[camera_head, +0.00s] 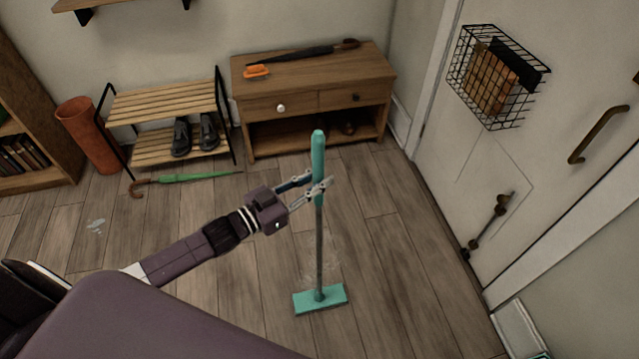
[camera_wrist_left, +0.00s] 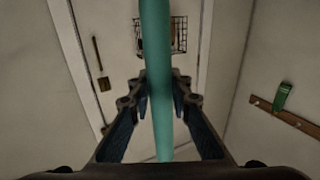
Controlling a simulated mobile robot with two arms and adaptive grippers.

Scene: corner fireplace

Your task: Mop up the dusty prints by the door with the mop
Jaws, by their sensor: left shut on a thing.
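The mop (camera_head: 319,240) stands upright with a teal grip, a grey pole and a flat teal head (camera_head: 320,299) on the floorboards. My left gripper (camera_head: 318,188) is shut on the mop's teal grip near its lower end. In the left wrist view the teal grip (camera_wrist_left: 157,80) runs between the fingers. Faint pale dusty prints (camera_head: 322,268) show on the floor around and behind the mop head, partly hidden by the pole. The door (camera_head: 540,130) is at the right. My right gripper is not in view.
A wooden cabinet (camera_head: 290,87) stands behind the mop, with a dark umbrella (camera_head: 300,53) and an orange brush (camera_head: 256,71) on top. A shoe rack (camera_head: 165,103), a green umbrella (camera_head: 200,177) and a pale patch (camera_head: 96,225) lie left. Floor right of the mop is clear.

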